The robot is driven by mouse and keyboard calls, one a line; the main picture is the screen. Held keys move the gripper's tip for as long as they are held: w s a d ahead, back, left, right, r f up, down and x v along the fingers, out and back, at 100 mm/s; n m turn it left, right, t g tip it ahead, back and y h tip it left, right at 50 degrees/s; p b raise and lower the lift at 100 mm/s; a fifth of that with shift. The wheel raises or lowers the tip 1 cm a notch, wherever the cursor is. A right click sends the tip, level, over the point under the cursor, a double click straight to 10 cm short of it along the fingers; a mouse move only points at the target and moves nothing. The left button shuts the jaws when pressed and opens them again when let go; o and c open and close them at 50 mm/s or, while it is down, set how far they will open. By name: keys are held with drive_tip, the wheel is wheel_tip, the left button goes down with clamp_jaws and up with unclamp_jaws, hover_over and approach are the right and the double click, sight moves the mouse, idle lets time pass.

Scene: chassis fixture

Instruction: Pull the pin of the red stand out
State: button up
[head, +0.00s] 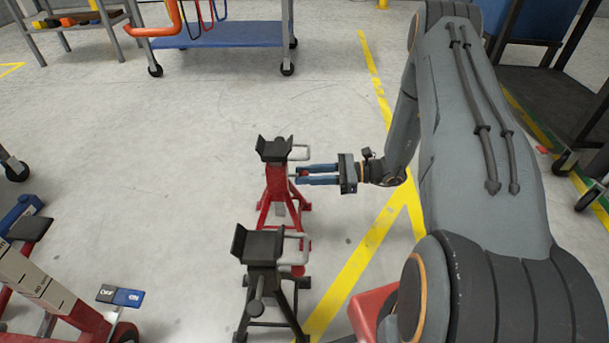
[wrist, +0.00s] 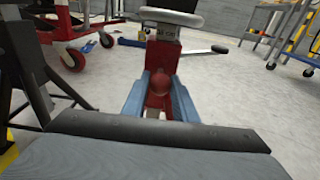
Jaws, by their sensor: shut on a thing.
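The red stand (head: 275,183) stands upright on the floor in the head view, with a black saddle on top and a pale loop handle at its right side. Its red column (wrist: 162,58) is straight ahead in the wrist view. The pin's round red knob (wrist: 158,82) sits on the near face of the column. My gripper (head: 299,174) reaches in from the right, its blue fingers level and shut on the knob. In the wrist view the fingers (wrist: 159,84) flank the knob. The pin's shaft is hidden, and I cannot tell how deep it sits.
A black stand (head: 265,250) with its own loop handle stands close in front of the red one; it also shows at the left of the wrist view (wrist: 22,75). A red wheeled jack (head: 50,290) is at lower left. A blue cart (head: 220,35) is behind. Floor between is clear.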

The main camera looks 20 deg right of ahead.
drive_tip(key=shift+f+v, duration=0.2)
drive_tip(key=shift+v, duration=1.8)
drive_tip(key=o, duration=2.1)
drive_tip(key=v, duration=0.8)
drive_tip(key=shift+f, duration=0.4)
drive_tip(key=shift+a, duration=0.1)
